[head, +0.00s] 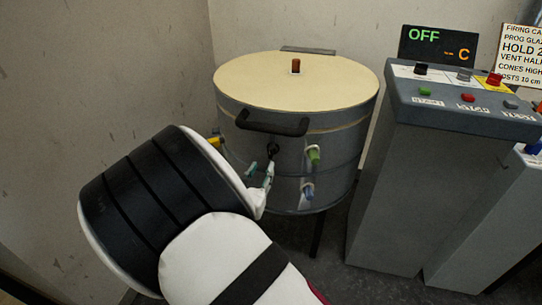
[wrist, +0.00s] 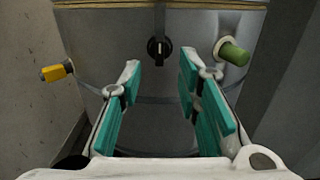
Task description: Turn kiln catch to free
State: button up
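The kiln (head: 340,135) is a grey drum with a closed cream lid (head: 330,80). Its catch (head: 273,149) is a small black round knob on the front wall, below the dark lid handle (head: 270,123). In the wrist view the catch (wrist: 158,49) has a pale mark on its lower middle, pointing roughly up and down. My gripper (head: 262,171) is at the kiln front, just below the catch in the head view. In the wrist view my gripper (wrist: 160,70) is open and empty, its teal-padded fingers either side of the catch's line and apart from it.
A green peg (head: 313,155) and a blue peg (head: 308,191) stick out right of the catch. A yellow peg (wrist: 57,71) sticks out at left. A control console (head: 450,100) with an OFF display (head: 438,44) stands to the right. A wall is close at left.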

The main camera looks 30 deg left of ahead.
aim_at(270, 152)
jog(key=b+x, duration=0.1)
jog(key=x, duration=0.7)
grip_shut()
